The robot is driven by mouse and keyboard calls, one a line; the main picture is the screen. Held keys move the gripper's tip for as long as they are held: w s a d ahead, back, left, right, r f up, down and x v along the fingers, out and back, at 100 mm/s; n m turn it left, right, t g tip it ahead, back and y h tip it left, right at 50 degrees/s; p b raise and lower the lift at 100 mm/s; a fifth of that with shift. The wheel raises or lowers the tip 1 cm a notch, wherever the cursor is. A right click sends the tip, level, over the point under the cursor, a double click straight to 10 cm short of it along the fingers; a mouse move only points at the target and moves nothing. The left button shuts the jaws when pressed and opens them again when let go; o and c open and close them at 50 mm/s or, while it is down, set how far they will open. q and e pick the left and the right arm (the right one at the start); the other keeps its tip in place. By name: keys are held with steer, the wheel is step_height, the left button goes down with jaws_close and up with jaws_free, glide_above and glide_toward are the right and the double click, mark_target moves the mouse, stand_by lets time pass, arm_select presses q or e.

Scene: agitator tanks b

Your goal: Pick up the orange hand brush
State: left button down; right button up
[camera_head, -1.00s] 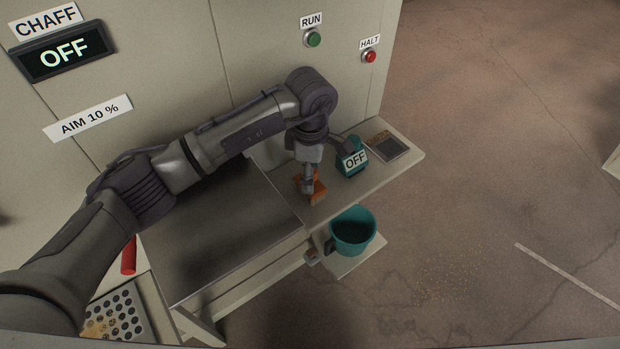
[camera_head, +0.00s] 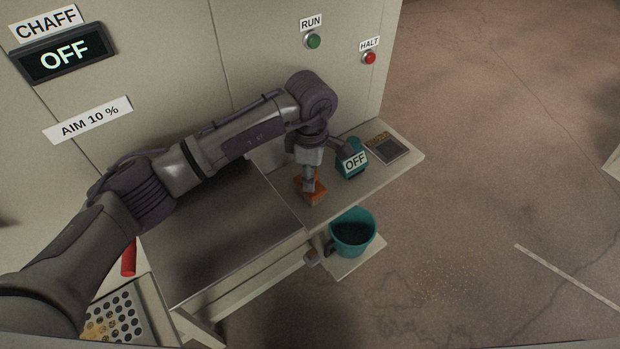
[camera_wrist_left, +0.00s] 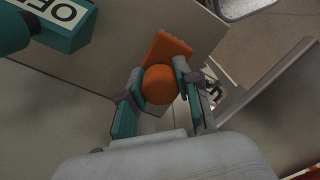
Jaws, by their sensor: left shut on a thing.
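The orange hand brush (camera_head: 318,198) is at the front part of the narrow bench beside the metal plate. My left gripper (camera_head: 309,184) points down over it and covers part of it. In the left wrist view the brush (camera_wrist_left: 162,82) has a round orange knob between the two fingers, with a wider orange part beyond. The left gripper (camera_wrist_left: 158,92) is shut on this knob. Whether the brush touches the bench I cannot tell. My right gripper is not in view.
A teal box labelled OFF (camera_head: 352,165) stands close to the right of the brush, with a dark flat panel (camera_head: 388,149) beyond. A teal bucket (camera_head: 352,232) sits on a lower shelf in front. A grey metal plate (camera_head: 235,235) lies to the left. Open floor is at right.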

arm_select(q)
steer(key=shift+r+b, duration=0.4)
steer(key=shift+r, duration=0.25)
steer(key=r, duration=0.1)
steer(key=r+b, duration=0.1)
steer(key=shift+d+r, duration=0.2)
steer(key=shift+r, duration=0.15)
steer(key=s+d+r+b, duration=0.4)
steer(key=s+d+r, duration=0.2)
steer(key=d, duration=0.3)
steer(key=shift+d+r, duration=0.35)
steer(key=shift+r, duration=0.1)
